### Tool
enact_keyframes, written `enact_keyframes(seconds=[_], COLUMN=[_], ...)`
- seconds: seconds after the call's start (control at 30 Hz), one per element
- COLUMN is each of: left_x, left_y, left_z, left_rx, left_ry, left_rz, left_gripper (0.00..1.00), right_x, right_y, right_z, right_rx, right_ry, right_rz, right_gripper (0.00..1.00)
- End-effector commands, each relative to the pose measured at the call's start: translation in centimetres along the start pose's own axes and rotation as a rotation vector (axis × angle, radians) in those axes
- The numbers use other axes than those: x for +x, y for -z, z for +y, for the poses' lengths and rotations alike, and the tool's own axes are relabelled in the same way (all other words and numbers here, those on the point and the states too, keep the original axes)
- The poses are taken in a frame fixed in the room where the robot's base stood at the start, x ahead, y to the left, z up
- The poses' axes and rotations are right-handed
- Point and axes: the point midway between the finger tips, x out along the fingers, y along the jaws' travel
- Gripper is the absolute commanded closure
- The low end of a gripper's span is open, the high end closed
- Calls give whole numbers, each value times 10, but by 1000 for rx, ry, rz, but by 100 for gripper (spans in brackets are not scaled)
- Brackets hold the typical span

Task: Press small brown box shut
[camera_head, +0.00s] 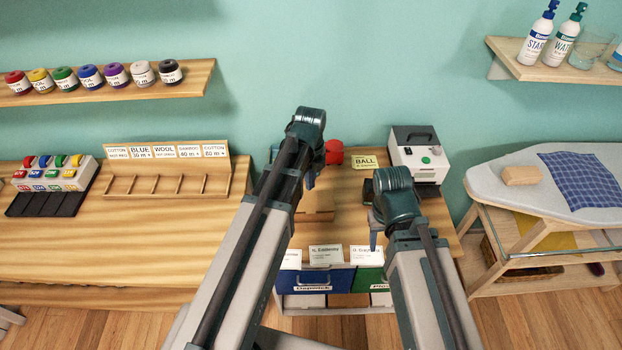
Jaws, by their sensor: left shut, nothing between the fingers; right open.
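A small brown box (318,203) is on the middle table, partly hidden behind my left arm. I cannot tell how far its lid is open. My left gripper (310,180) is shut and empty. It hangs over the box area, and I cannot tell whether it touches the box. My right gripper (375,238) is open and empty, to the right of the box above the table's front part.
A red round object (333,151), a yellow BALL sign (365,161) and a white machine (418,160) stand at the table's back. White label cards (326,254) line its front edge. An ironing board (500,182) is at right, a wooden bench (130,240) at left.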

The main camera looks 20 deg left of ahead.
Motion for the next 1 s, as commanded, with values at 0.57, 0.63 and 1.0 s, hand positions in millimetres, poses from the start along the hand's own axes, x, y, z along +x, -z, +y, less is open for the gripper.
enact_keyframes(seconds=[0.57,0.63,1.0], left_x=[60,63,62], left_y=[0,0,0], left_z=[0,0,0], left_rx=[-1,-1,-1], left_ry=[0,0,0], left_rz=[0,0,0], left_gripper=[100,100,100], right_x=[60,62,61], right_y=[4,4,4], right_z=[-6,-6,-6], right_rx=[1,1,1], right_ry=[0,0,0], right_rz=[0,0,0], right_gripper=[50,50,50])
